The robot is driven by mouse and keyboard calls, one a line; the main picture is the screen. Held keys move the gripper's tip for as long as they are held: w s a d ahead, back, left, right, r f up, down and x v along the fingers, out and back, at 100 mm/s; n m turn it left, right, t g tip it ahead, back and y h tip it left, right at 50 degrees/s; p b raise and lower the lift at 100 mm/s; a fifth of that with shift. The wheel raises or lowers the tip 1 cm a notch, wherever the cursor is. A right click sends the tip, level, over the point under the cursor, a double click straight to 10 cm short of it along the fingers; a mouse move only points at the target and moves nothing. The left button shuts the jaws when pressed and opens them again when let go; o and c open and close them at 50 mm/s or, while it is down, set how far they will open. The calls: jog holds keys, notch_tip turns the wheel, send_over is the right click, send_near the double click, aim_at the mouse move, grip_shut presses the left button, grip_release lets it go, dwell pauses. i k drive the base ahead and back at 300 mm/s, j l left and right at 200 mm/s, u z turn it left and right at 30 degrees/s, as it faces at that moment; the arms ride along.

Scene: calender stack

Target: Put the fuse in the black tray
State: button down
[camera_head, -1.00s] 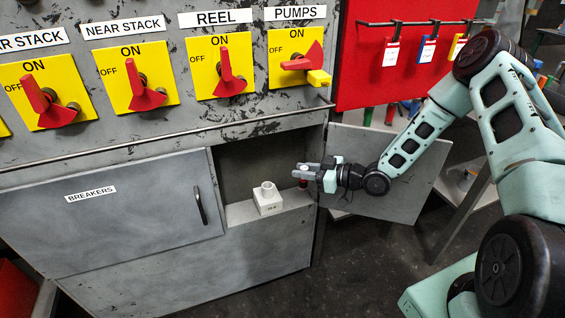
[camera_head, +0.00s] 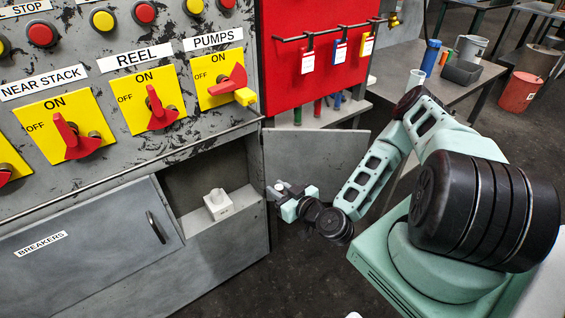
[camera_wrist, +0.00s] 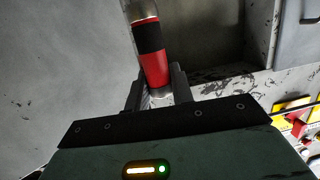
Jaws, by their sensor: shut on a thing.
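The fuse (camera_wrist: 150,48) is a red cylinder with a black band and metallic ends. It stands between my gripper's fingers (camera_wrist: 158,92) in the wrist view, and the fingers are shut on it at its near end. In the head view my gripper (camera_head: 279,190) is in front of the open cabinet door, just outside the compartment; the fuse is too small and dark to make out there. The black tray (camera_head: 461,73) sits on the workbench at the upper right, far from my gripper, and looks empty.
The open cabinet door (camera_head: 310,160) is right beside my gripper. On the workbench (camera_head: 432,92), a blue bottle (camera_head: 430,57), a pale cup (camera_head: 416,79) and a grey mug (camera_head: 471,48) stand near the tray.

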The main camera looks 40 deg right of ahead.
aim_at(461, 80)
jog(key=l+z, duration=0.1)
jog(key=z, duration=0.9)
jog(key=l+z, duration=0.25)
jog(key=z, duration=0.15)
jog(key=i+l+z, duration=0.15)
jog(key=z, duration=0.2)
jog(key=i+l+z, duration=0.1)
jog(key=z, duration=0.3)
jog(key=i+l+z, duration=0.15)
jog(key=z, duration=0.25)
jog(key=i+l+z, duration=0.2)
jog(key=z, duration=0.15)
jog(key=i+l+z, duration=0.1)
jog(key=i+z, duration=0.2)
jog(key=i+u, duration=0.3)
jog(key=i+l+u, duration=0.35)
jog(key=u, duration=0.35)
jog(key=i+l+u, duration=0.15)
jog(key=u, duration=0.25)
jog(key=i+l+u, duration=0.15)
jog(key=u, duration=0.3)
jog(key=l+u, duration=0.25)
jog(key=u, duration=0.15)
jog(key=i, duration=0.05)
